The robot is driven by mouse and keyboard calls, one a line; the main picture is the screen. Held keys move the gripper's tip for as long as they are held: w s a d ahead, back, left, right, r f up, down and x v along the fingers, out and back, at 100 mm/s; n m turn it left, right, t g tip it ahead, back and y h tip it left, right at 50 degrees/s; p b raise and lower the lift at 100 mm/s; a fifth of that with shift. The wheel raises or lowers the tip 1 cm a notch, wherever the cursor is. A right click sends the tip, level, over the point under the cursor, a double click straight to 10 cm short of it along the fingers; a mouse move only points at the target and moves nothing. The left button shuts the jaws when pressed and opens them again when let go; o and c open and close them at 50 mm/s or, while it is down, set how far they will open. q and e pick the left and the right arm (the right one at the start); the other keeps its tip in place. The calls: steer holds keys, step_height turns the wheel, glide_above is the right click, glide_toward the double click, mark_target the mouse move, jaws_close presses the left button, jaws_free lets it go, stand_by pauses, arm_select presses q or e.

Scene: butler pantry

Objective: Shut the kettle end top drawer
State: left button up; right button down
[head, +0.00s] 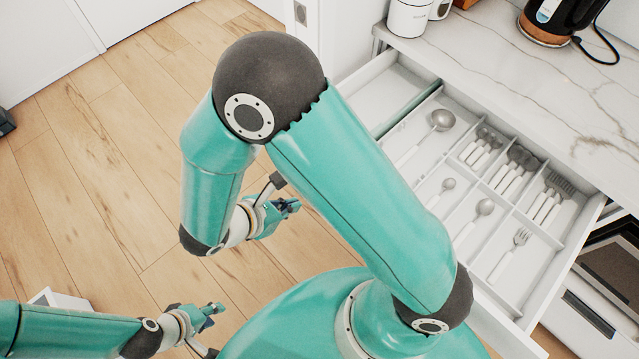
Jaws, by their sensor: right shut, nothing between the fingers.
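The top drawer (528,322) stands pulled well out from under the marble counter, below the kettle (560,18). It holds a divided cutlery tray with spoons, forks and a ladle. My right arm crosses in front of the drawer and hides much of its front. My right gripper (289,207) is shut and empty, over the floor to the left of the drawer and apart from it. My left gripper (212,312) is low at the bottom left, also over the floor and far from the drawer; its finger opening is unclear.
A white mug (408,17) stands on the counter (490,65) near its left end. An oven-like appliance (610,270) is to the right of the drawer. The wooden floor (90,170) on the left is mostly clear.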

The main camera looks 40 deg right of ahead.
steer(key=d+f+p, duration=0.1)
steer(key=d+f, duration=0.4)
steer(key=d, duration=0.4)
steer(key=shift+w+d+p, duration=0.15)
steer(key=shift+w+p, duration=0.1)
steer(key=shift+p, duration=0.15)
steer(key=shift+f, duration=0.15)
